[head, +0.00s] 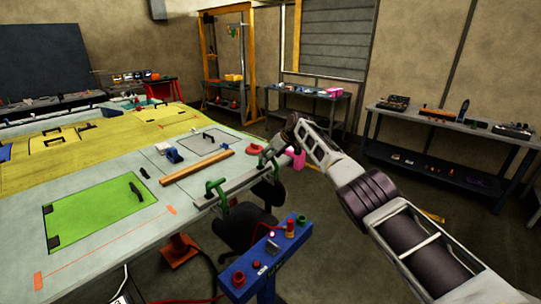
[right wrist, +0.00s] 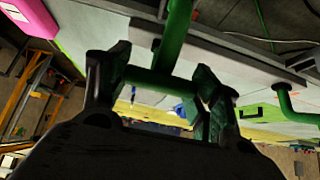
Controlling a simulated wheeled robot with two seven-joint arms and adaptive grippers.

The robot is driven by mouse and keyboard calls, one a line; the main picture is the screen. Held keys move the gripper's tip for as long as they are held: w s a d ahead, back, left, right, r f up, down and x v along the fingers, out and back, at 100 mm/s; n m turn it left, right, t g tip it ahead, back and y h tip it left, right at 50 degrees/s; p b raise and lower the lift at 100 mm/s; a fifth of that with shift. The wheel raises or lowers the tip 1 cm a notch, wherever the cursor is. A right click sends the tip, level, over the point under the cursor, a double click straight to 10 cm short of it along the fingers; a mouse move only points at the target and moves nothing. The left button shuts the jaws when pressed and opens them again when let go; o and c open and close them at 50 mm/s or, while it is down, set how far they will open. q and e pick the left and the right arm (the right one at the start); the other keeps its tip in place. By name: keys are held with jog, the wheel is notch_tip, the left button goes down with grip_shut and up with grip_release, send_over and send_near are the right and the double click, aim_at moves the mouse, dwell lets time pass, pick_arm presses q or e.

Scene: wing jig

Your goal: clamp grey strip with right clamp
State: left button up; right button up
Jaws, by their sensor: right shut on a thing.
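The grey strip (head: 243,184) lies along the near right edge of the wing table. A green left clamp (head: 216,188) stands at its left part. The green right clamp (head: 273,173) is at its right end, partly hidden by my right gripper (head: 277,148). In the right wrist view, my right gripper (right wrist: 160,66) is shut on the green handle of the right clamp (right wrist: 177,35), with its fingers on both sides of the bar. I cannot tell how tightly the clamp's jaw presses on the strip. My left gripper is not in view.
A green panel (head: 100,213) and an orange-brown bar (head: 197,168) lie on the table. A blue control stand (head: 265,262) and a black chair (head: 243,228) stand close to the table's near edge. A pink box (head: 296,158) is behind my right gripper.

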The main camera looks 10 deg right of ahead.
jog(key=shift+r, duration=0.2)
jog(key=o, duration=1.5)
jog(key=shift+f, duration=0.1)
jog(key=shift+f, duration=0.1)
jog(key=shift+s+d+r, duration=0.1)
jog(key=shift+d+r, duration=0.05)
jog(key=shift+r, duration=0.15)
jog(key=shift+s+d+r, duration=0.15)
jog(key=shift+r, duration=0.15)
jog(key=shift+v, duration=5.3)
